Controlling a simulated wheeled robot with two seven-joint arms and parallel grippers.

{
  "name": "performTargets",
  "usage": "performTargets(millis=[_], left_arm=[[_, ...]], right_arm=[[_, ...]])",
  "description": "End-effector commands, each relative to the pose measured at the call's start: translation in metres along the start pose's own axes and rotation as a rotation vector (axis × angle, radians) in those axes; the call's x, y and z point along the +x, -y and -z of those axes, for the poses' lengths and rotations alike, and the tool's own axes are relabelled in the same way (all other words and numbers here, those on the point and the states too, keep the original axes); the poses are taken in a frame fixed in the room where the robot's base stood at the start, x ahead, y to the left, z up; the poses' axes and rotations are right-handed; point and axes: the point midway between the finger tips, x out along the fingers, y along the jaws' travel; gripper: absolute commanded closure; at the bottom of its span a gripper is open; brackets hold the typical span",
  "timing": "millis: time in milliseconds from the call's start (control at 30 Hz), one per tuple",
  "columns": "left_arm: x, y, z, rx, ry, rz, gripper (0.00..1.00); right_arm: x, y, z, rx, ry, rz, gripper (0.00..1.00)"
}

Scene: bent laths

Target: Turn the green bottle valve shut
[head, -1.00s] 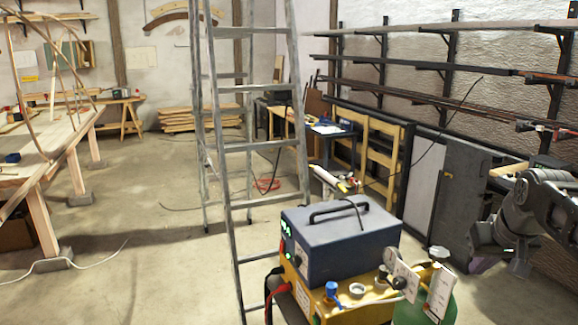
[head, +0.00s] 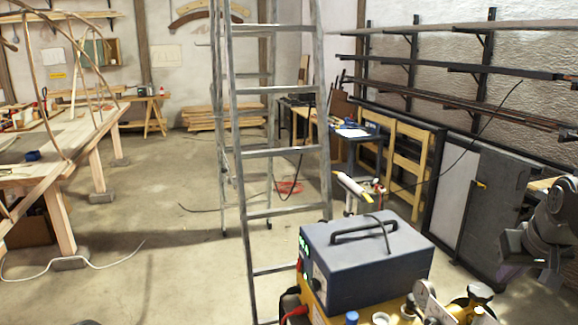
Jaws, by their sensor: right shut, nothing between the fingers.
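The top of the bottle's fittings shows at the bottom right edge of the head view. A brass-coloured round part (head: 480,291), which may be the valve, stands beside a pale gauge-like part (head: 424,291). Most of the green bottle is cut off by the lower edge, so I cannot tell how far the valve is turned. My right gripper (head: 513,270) is at the right, shut and empty, above and right of the fittings and apart from them in the picture. My left gripper is not in view.
A blue-grey machine with a handle (head: 368,262) sits on a yellow cart left of the fittings. A stepladder (head: 280,152) stands behind it. A grey cabinet (head: 492,200) is behind my right gripper. A workbench (head: 85,130) is at left, with open floor between.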

Motion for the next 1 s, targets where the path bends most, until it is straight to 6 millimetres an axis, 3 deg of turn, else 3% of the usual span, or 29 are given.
performTargets(millis=[600, 1000], left_arm=[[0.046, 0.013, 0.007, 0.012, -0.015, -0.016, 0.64], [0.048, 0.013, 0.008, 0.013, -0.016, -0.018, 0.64]], right_arm=[[0.057, 0.000, -0.031, 0.000, -0.001, 0.000, 1.00], [0.060, 0.000, -0.033, 0.000, 0.000, 0.000, 1.00]])
